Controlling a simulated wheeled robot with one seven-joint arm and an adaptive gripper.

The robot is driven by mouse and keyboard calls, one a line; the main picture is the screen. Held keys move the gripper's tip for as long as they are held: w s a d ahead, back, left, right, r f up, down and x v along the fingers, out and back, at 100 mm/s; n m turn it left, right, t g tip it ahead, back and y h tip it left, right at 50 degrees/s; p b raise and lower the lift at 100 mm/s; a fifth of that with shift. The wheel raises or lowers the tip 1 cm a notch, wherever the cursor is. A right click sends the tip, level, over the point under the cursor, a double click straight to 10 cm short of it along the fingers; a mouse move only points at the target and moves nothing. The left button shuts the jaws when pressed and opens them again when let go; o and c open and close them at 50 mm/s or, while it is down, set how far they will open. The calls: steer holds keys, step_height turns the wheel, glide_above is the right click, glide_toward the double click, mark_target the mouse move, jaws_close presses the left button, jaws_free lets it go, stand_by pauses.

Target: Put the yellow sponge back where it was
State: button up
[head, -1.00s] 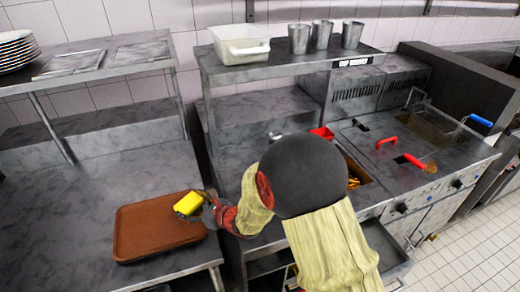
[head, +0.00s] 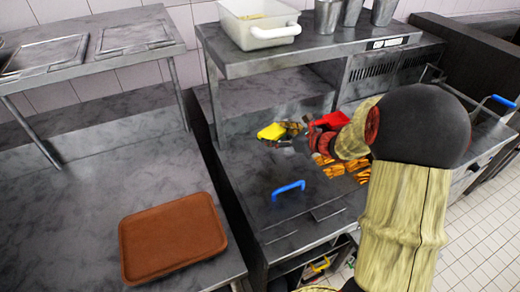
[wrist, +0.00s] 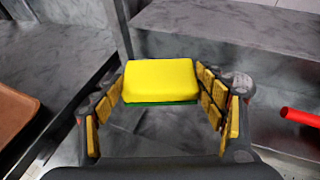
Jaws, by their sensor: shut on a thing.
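The yellow sponge (head: 271,132) is in my gripper (head: 285,138), above the steel counter right of the gap between the two counters. In the wrist view the sponge (wrist: 161,80) shows a yellow top and a green underside, held between the two yellow-padded fingers of my gripper (wrist: 161,92). Whether the sponge touches any surface cannot be told. The brown tray (head: 172,240) lies empty on the left counter; its edge also shows in the wrist view (wrist: 14,125).
A raised steel shelf (head: 240,62) with a white tub (head: 258,22) and metal cups stands behind. A red object (head: 330,120) and orange food (head: 345,172) are beside my arm. A blue handle (head: 288,188) stands up from the counter in front. The left counter is mostly clear.

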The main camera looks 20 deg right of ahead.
steer(key=s+d, duration=0.2)
steer(key=d, duration=0.4)
steer(key=shift+y, duration=0.3)
steer(key=b+x, duration=0.1)
steer(key=x, duration=0.1)
steer(key=a+b+x, duration=0.1)
steer(key=x, duration=0.2)
steer(key=b+x, duration=0.1)
steer(key=x, duration=0.2)
steer(key=shift+s+a+f, duration=0.15)
steer(key=shift+s+a, duration=0.05)
steer(key=shift+a, duration=0.3)
steer(key=b, duration=0.2)
glide_above(262, 150)
steer(key=f, duration=0.4)
steer(key=shift+s+d+f, duration=0.15)
steer(key=shift+s+f, duration=0.2)
steer(key=shift+w+a+f+b, duration=0.2)
steer(key=shift+f+b, duration=0.4)
steer(key=shift+f, duration=0.4)
steer(key=shift+w+a+f+b, duration=0.15)
steer(key=shift+f+b, duration=0.4)
steer(key=shift+f, duration=0.45)
steer(key=shift+d, duration=0.1)
steer(key=shift+f, duration=0.15)
steer(key=o, duration=1.2)
